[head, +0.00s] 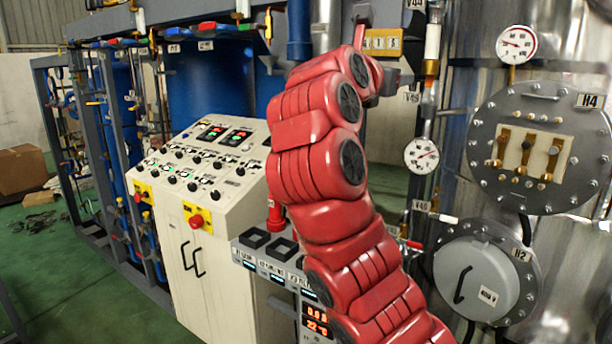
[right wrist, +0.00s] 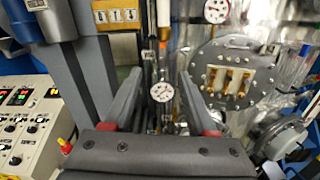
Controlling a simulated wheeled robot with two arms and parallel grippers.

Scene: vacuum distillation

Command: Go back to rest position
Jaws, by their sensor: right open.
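My right arm (head: 325,170), red with dark joint discs, rises from the bottom of the head view and bends at the top toward the equipment. In the right wrist view, my right gripper (right wrist: 158,92) has two grey fingers spread well apart. Nothing is held between them. A round gauge (right wrist: 162,92) shows through the gap, behind the fingers. My left arm and gripper are not in view.
A white control cabinet (head: 215,210) with knobs and red buttons stands left of the arm. A metal vessel with a round H4 flange (head: 510,110), a lower H2 port (head: 478,278), gauges (head: 421,155) and pipes stands close on the right. Green floor (head: 75,285) is open at the left.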

